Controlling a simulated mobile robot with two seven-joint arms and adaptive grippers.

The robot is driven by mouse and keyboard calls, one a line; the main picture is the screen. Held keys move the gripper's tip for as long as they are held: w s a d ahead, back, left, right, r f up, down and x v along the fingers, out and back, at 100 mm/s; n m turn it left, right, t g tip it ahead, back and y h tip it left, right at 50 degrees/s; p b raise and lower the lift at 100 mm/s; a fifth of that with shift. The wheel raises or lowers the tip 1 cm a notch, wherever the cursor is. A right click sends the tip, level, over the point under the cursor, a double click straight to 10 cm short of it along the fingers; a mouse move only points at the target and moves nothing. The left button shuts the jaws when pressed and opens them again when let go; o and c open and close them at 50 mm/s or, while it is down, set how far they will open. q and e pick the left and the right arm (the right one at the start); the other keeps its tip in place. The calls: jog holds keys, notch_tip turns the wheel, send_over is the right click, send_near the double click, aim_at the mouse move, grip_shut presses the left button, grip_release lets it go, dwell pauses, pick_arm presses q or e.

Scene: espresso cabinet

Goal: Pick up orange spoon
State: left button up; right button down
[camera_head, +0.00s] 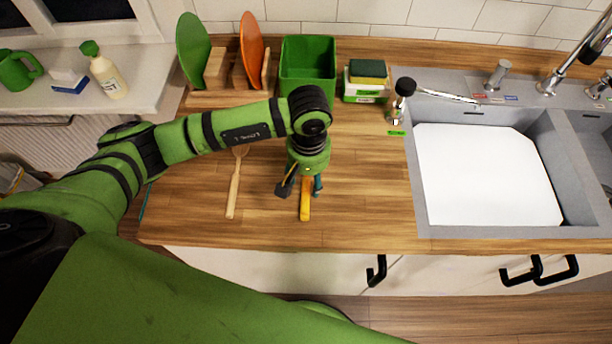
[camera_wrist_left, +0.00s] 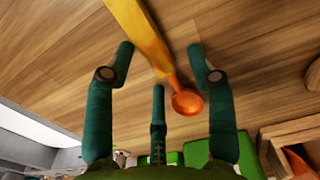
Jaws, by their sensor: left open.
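The orange spoon (camera_head: 305,210) lies on the wooden counter. Its yellow handle points toward the counter's front edge in the head view, and my gripper hides its bowl there. In the left wrist view its orange bowl (camera_wrist_left: 187,103) and yellow handle (camera_wrist_left: 137,27) show. My left gripper (camera_head: 301,188) points down over the spoon with its fingers spread. In the left wrist view the spoon's neck runs between the outer fingertips of my left gripper (camera_wrist_left: 161,49), with gaps on both sides. I cannot tell the exact height above the counter. My right gripper is not in view.
A wooden spoon (camera_head: 233,190) lies left of the gripper. Behind stand a green bin (camera_head: 308,60), a green board (camera_head: 192,50), an orange board (camera_head: 250,45) and a sponge (camera_head: 368,69). The sink (camera_head: 418,180) is to the right. The counter right of the gripper is clear.

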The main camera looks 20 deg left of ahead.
pick_arm(q)
grip_shut()
dwell(0.3)
